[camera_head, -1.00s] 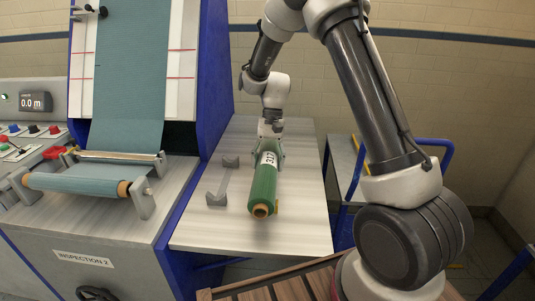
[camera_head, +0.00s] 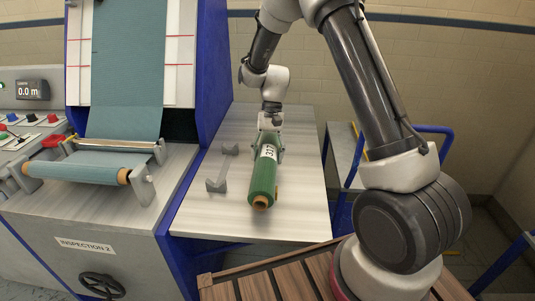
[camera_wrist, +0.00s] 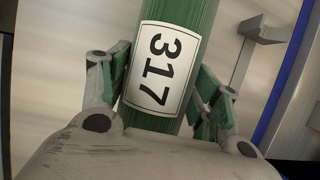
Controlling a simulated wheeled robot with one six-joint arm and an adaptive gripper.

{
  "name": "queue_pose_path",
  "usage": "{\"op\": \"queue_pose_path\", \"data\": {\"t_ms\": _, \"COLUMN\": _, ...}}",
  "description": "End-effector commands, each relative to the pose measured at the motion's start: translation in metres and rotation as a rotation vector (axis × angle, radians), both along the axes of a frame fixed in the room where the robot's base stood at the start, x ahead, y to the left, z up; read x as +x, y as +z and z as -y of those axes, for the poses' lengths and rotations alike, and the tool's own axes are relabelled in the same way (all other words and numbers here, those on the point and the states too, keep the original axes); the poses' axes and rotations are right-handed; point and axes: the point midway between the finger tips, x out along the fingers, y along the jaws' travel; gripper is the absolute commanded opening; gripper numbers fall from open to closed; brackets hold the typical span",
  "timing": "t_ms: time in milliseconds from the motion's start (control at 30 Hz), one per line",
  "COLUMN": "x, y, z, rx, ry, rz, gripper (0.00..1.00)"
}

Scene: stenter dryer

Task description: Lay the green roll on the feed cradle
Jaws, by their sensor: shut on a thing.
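The green roll (camera_head: 262,181) has a brown core end and a white label reading 317. It lies lengthwise over the grey side table, its near end toward me. My gripper (camera_head: 268,150) is shut on the roll around its labelled part; the wrist view shows a finger on each side of the green roll (camera_wrist: 172,65). I cannot tell whether the roll touches the table. The feed cradle (camera_head: 222,168), two grey notched supports joined by a thin bar, stands empty just left of the roll. One cradle support also shows in the wrist view (camera_wrist: 262,32).
The inspection machine (camera_head: 120,225) stands at left with a blue-grey fabric roll (camera_head: 78,171) on its front. Its blue side panel (camera_head: 215,65) borders the table (camera_head: 303,205). A blue-railed cart (camera_head: 345,160) is at right. The table right of the roll is clear.

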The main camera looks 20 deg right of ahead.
Motion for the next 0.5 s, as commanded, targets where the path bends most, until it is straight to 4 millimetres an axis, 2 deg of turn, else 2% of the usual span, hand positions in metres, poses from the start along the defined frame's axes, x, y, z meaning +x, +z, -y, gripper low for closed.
{"op": "queue_pose_path", "data": {"t_ms": 233, "x": 0.0002, "y": -0.0046, "z": 0.0000, "rx": 0.000, "ry": 0.000, "rz": 0.000, "gripper": 0.17}}
{"op": "queue_pose_path", "data": {"t_ms": 267, "x": 0.0002, "y": -0.0048, "z": -0.0001, "rx": 0.000, "ry": 0.000, "rz": 0.000, "gripper": 0.64}}
{"op": "queue_pose_path", "data": {"t_ms": 400, "x": 0.0002, "y": -0.0046, "z": 0.0000, "rx": 0.000, "ry": 0.000, "rz": 0.000, "gripper": 0.88}}
{"op": "queue_pose_path", "data": {"t_ms": 500, "x": 0.0000, "y": -0.0047, "z": -0.0001, "rx": 0.000, "ry": 0.000, "rz": 0.000, "gripper": 0.88}}
